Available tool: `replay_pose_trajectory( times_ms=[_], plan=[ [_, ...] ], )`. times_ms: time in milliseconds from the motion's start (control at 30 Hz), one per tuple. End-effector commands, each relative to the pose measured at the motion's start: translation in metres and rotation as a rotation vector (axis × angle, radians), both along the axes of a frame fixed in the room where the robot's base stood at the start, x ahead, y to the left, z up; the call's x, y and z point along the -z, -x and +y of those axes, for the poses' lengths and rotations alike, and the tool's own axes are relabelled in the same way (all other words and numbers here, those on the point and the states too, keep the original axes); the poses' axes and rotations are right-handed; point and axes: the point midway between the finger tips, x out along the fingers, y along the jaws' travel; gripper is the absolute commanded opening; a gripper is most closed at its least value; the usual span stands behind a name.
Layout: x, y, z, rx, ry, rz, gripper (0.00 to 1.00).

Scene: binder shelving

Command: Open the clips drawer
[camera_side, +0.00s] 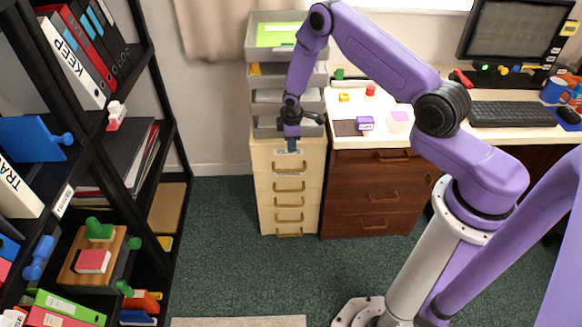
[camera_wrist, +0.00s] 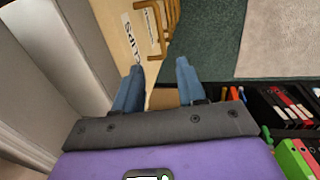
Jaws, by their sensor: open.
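A cream drawer unit (camera_side: 267,195) stands by the wall in the side view, with several drawers and tan bar handles; all of its drawers look shut. My gripper (camera_side: 291,148) points down near the top front of this unit. In the wrist view, my gripper (camera_wrist: 160,66) is open, its two blue fingers apart with nothing between them. A label (camera_wrist: 130,35), which seems to read CLIPS, lies on the cream front beyond the left fingertip. Tan handles (camera_wrist: 153,28) stick out beside it, beyond the fingertips and apart from them.
Grey stacked trays (camera_side: 272,97) stand on top of the cream unit. A brown wooden drawer desk (camera_side: 367,170) adjoins it on the right. A black shelf (camera_side: 172,170) with binders stands at left. The green carpet (camera_side: 225,260) in front is clear.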

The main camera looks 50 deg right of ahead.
Motion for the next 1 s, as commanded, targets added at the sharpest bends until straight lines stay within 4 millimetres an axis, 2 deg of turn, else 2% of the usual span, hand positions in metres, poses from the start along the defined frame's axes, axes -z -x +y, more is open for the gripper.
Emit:
replay_pose_trajectory(
  times_ms=[600,1000],
  plan=[
    [0.086,-0.011,-0.012,0.002,0.0,0.001,0.4],
    [0.133,-0.017,-0.019,0.002,0.0,0.002,0.4]
  ],
)
